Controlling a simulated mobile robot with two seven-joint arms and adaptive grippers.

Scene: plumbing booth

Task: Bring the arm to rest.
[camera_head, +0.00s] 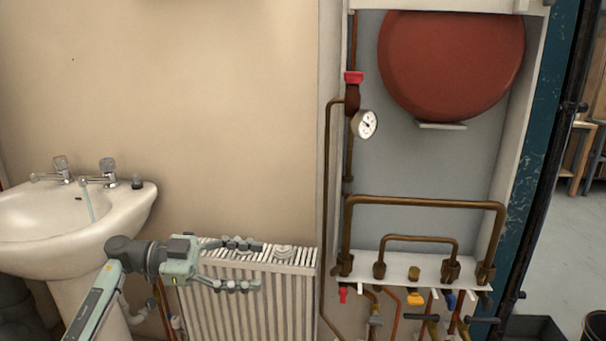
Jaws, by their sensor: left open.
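My left arm (98,300) comes in from the lower left. My left gripper (243,265) is open and empty, its two fingers spread apart and pointing right. It is in front of the top of a white radiator (285,300); I cannot tell the gap between them. My right gripper is not in view.
A white sink (130,212) with two taps is at the left. Right of the radiator, a cabinet holds copper pipes (425,201), a pressure gauge (366,124), a red vessel (452,62) and several valves along the bottom. Open floor (575,250) shows at far right.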

